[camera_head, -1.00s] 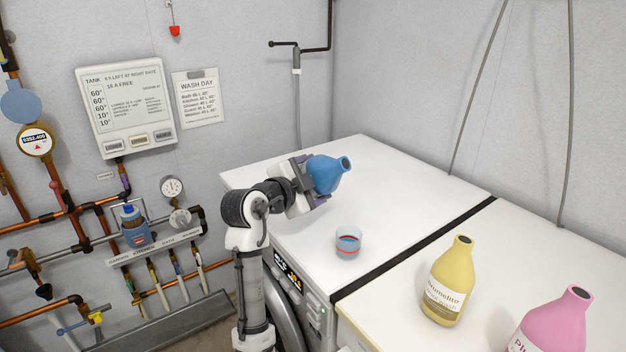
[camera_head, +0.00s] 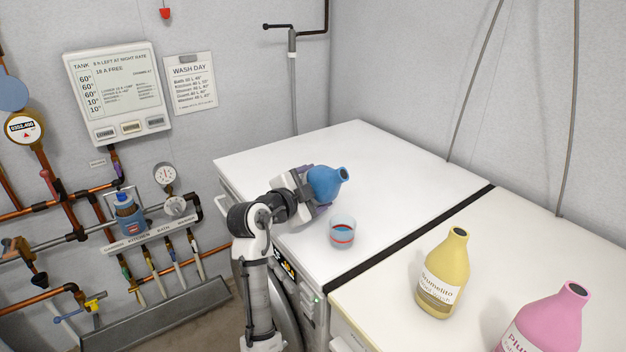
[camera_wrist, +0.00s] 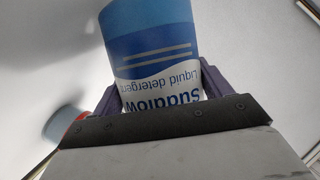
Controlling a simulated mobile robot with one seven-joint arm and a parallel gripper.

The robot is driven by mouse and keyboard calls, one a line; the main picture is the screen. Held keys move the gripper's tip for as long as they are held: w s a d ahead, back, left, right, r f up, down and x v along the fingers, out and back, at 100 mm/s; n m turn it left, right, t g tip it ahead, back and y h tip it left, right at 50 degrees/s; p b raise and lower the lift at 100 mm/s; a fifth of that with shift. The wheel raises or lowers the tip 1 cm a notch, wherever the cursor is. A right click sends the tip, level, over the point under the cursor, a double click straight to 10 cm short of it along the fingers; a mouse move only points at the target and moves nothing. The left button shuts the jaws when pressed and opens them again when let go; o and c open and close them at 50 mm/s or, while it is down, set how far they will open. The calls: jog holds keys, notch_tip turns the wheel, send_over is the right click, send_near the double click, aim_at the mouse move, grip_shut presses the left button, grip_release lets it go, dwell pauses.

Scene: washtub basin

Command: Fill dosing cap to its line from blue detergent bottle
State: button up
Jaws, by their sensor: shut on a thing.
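The blue detergent bottle (camera_head: 324,183) is held in my gripper (camera_head: 303,186) above the white machine top, tilted with its open neck pointing up and to the right. In the wrist view the bottle (camera_wrist: 150,35) fills the space between the two purple fingers, its label upside down. My gripper (camera_wrist: 160,95) is shut on it. The dosing cap (camera_head: 342,233) is a small clear cup standing on the machine top in front of the bottle. It has a red line and some blue inside; the exact level is too small to tell. It also shows at the left in the wrist view (camera_wrist: 62,122).
A yellow bottle (camera_head: 445,275) and a pink bottle (camera_head: 548,322) stand on the right-hand white top, past a black gap (camera_head: 410,240). Pipes, gauges and a panel (camera_head: 118,88) cover the left wall. The back of the left top (camera_head: 370,150) is clear.

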aim_at(312, 172)
jog(key=shift+s+d+r+n+g+p, duration=0.25)
jog(key=shift+r+p, duration=0.3)
jog(key=shift+p, duration=0.6)
jog(key=shift+s+d+r+n+g+p, duration=0.15)
jog(key=shift+s+r+n+p, duration=0.3)
jog(key=shift+p, duration=0.65)
jog(key=shift+d+r+p, duration=0.15)
jog(key=shift+p, duration=0.75)
jog(key=shift+n, duration=0.3)
jog(key=r+p, duration=0.1)
jog(key=p, duration=0.1)
jog(key=shift+n+g+p, duration=0.4)
jog(key=r+n+g+p, duration=0.1)
jog(key=p, duration=0.2)
jog(key=shift+r+n+h+p, duration=0.1)
jog(key=shift+n+h+p, duration=0.2)
jog(key=shift+h+p, duration=0.1)
jog(key=shift+n+g+b, duration=0.3)
jog(key=shift+n, duration=0.1)
jog(key=shift+r+n+g+h, duration=0.3)
jog(key=shift+n+g+h, duration=0.15)
jog(key=shift+n, duration=0.35)
